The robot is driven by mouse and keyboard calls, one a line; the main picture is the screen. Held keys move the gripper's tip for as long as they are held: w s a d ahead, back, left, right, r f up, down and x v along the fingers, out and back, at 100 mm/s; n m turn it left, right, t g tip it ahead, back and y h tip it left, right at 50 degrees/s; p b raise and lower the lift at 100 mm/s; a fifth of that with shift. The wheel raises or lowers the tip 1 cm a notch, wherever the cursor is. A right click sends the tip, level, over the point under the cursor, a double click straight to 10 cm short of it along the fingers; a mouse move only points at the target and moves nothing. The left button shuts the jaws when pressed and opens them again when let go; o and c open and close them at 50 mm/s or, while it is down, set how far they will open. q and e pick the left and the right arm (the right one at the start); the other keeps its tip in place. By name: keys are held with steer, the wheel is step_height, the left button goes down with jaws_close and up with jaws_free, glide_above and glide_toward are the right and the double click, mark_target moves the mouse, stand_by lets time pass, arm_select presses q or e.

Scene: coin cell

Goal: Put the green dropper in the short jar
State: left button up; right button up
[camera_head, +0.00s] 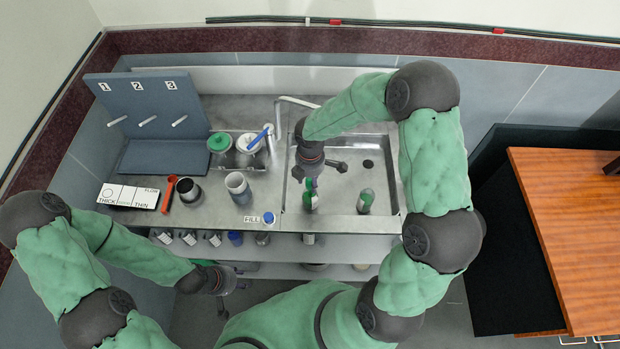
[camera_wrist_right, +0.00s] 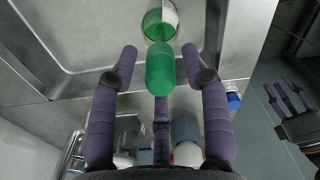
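In the right wrist view, a rounded green bulb (camera_wrist_right: 160,72), which looks like the green dropper's, is between the spread fingers of my right gripper (camera_wrist_right: 160,50). Gaps show on both sides of it. Beyond it is a green round part (camera_wrist_right: 158,22) with a white label. In the head view, my right gripper (camera_head: 320,172) is above a green-and-white item (camera_head: 310,198) in the sink, partly hiding it. A short dark open jar (camera_head: 188,191) stands on the counter at left. My left gripper (camera_head: 219,286) is low at front left; the wrist view shows its fingers spread (camera_wrist_right: 283,95).
Another green-topped item (camera_head: 365,201) is in the sink (camera_head: 345,222). A taller grey cup (camera_head: 238,188), a green-lidded jar (camera_head: 220,145), a white-lidded jar (camera_head: 248,146), a red tool (camera_head: 169,193) and a label card (camera_head: 128,196) occupy the counter. A blue-capped item (camera_head: 268,218) is at its front edge.

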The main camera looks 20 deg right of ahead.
steer(key=shift+r, duration=0.15)
steer(key=shift+r, duration=0.3)
step_height(320, 180, up, 12)
steer(key=p, duration=0.2)
steer(key=shift+f, duration=0.25)
stand_by(1.6)
